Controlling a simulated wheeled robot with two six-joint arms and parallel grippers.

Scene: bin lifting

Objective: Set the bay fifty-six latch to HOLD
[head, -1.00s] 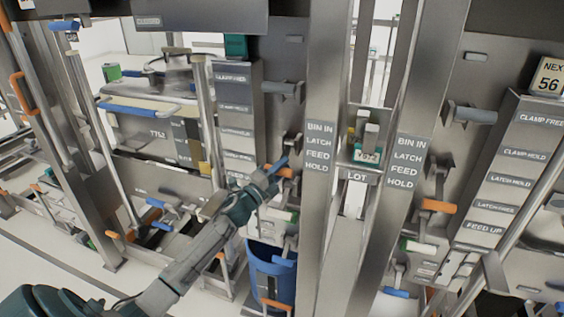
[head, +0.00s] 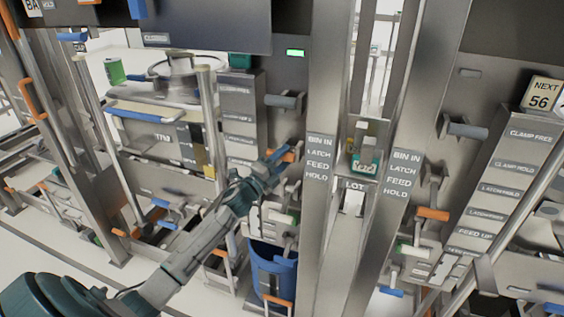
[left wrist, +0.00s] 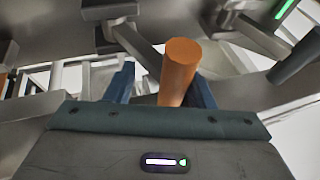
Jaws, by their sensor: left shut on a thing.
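My left gripper (head: 275,166) is shut on an orange handle (head: 289,155) at the bay left of the two steel posts. In the left wrist view the orange handle (left wrist: 180,68) stands between my two blue fingers (left wrist: 163,92). The steel post beside it carries a label (head: 319,170) reading BIN IN, LATCH, FEED, HOLD. A matching orange handle (head: 432,214) is on the bay to the right. A sign with 56 (head: 541,96) tops the right-hand label column. The bay number of the held handle is not readable. My right gripper is out of view.
A grey peg (head: 284,101) juts out above the held handle. A green light (head: 295,53) is lit above. Two steel posts (head: 382,200) stand close on the right.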

